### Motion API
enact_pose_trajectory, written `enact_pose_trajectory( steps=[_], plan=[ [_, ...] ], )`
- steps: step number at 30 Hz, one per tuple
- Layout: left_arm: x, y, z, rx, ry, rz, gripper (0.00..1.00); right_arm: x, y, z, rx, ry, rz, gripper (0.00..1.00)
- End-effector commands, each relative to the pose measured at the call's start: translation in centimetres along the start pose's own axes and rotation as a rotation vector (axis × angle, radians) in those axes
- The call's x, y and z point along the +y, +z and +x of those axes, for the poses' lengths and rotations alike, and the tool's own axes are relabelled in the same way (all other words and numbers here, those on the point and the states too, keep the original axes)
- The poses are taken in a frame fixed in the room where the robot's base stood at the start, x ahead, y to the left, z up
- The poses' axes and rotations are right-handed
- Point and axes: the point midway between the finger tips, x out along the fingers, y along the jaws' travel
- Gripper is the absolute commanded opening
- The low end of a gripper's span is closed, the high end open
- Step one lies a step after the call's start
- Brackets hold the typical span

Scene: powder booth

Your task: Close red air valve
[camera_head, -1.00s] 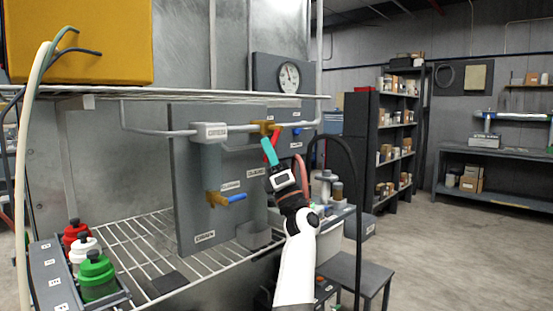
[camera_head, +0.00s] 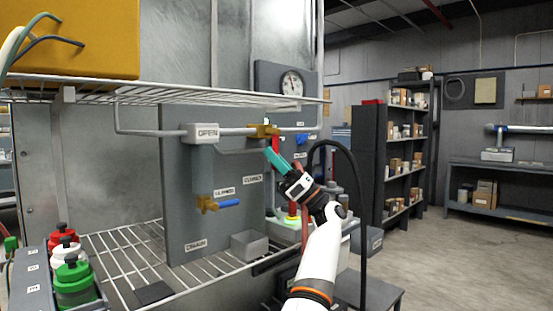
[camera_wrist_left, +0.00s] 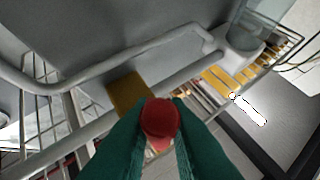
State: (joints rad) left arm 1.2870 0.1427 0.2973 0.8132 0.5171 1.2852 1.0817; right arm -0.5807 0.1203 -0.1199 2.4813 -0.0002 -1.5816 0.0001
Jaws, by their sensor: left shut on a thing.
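The red air valve handle (camera_head: 276,143) hangs by a brass valve body (camera_head: 262,131) on the horizontal pipe of the grey panel. My left gripper (camera_head: 274,157) has teal fingers and is at the handle, reaching up from lower right. In the left wrist view, the rounded red end of the handle (camera_wrist_left: 160,118) sits between the two green fingertips, which are shut on it. The brass body also shows there, just beyond the fingers (camera_wrist_left: 130,94). The handle's exact angle is partly hidden by the fingers. My right gripper is not in view.
A blue-handled valve (camera_head: 228,203) is lower on the panel; a smaller blue handle (camera_head: 302,137) is at right. A gauge (camera_head: 291,83) is above. A black hose (camera_head: 353,165) curves beside my arm. Capped bottles (camera_head: 73,278) stand at lower left.

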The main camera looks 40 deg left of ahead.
Motion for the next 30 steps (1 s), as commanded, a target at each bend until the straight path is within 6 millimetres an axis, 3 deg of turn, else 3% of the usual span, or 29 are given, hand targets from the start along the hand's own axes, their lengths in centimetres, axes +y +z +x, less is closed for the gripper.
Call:
enact_pose_trajectory(
  steps=[20, 21, 24, 30],
  plan=[
    [-0.2, -0.24, 0.35, -0.027, -0.033, -0.038, 0.0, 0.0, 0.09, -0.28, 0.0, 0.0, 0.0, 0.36],
    [-0.2, -0.24, 0.35, -0.028, -0.032, -0.039, 0.19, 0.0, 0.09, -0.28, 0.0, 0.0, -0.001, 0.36],
    [-0.2, -0.18, 0.3, -0.028, -0.033, -0.037, 0.36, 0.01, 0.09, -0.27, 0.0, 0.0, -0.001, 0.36],
    [-0.19, -0.04, 0.16, -0.029, -0.033, -0.035, 0.36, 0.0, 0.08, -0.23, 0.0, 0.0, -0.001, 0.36]
  ],
)
